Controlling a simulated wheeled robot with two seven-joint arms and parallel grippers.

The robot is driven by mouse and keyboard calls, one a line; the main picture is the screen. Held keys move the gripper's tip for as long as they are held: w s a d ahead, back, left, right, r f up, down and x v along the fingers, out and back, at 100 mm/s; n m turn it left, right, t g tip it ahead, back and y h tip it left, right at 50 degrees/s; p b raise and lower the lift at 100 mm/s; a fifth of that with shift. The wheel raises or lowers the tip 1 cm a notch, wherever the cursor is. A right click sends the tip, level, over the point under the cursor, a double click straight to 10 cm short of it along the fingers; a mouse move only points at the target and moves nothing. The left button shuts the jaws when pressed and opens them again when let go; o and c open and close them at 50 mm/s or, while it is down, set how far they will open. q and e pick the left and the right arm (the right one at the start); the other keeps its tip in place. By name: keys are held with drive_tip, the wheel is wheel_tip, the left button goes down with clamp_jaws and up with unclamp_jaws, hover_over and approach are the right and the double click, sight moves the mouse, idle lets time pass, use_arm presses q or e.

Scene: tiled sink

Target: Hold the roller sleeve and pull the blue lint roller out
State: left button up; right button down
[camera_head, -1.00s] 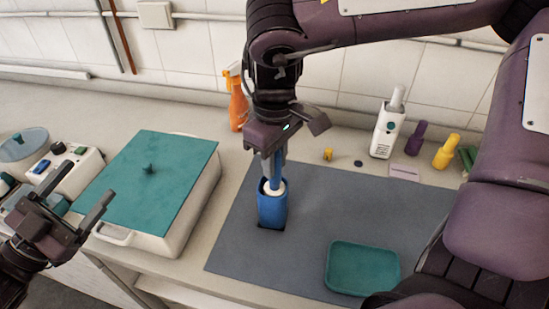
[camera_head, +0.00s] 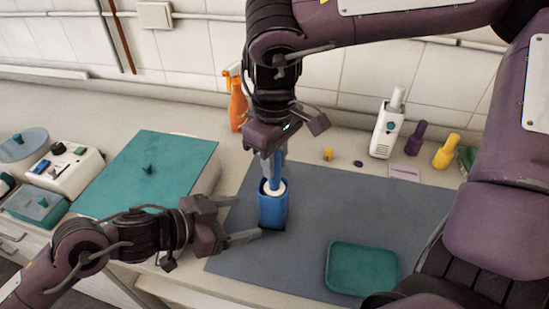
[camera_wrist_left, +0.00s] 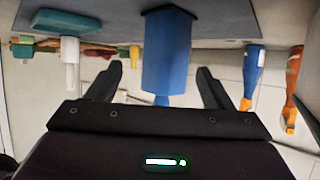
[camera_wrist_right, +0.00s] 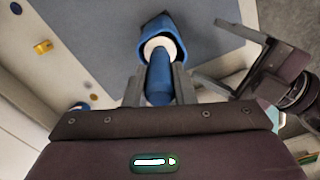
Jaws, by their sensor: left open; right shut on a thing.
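The blue sleeve (camera_head: 273,212) stands upright on the grey mat, and the white top of the roller shows in its mouth. The blue lint roller's handle (camera_head: 281,165) rises from it; the handle also shows in the right wrist view (camera_wrist_right: 159,80). My right gripper (camera_head: 273,165) is above the sleeve, pointing down, shut on the handle. My left gripper (camera_head: 243,218) is open and low, beside the sleeve on its left, fingers pointing at it. In the left wrist view the sleeve (camera_wrist_left: 172,50) lies ahead, between the lines of the open fingers. Contact is not visible.
A teal tray (camera_head: 362,270) lies on the mat (camera_head: 320,215) to the right. An orange spray bottle (camera_head: 237,105), a white bottle (camera_head: 387,130) and purple and yellow bottles stand at the back.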

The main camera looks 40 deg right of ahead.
sight(271, 210)
use_arm(q)
drive_tip(key=shift+w+f+y, duration=0.3)
drive_tip(key=shift+w+f, duration=0.05)
drive_tip(key=shift+x, duration=4.95)
drive_tip(key=shift+o, duration=0.3)
drive_tip(key=shift+w, duration=0.1)
drive_tip(key=shift+c, duration=1)
drive_tip(key=o, duration=0.7)
drive_tip(key=shift+a, duration=0.1)
drive_tip(key=shift+c, duration=0.3)
drive_tip(key=c, duration=0.9)
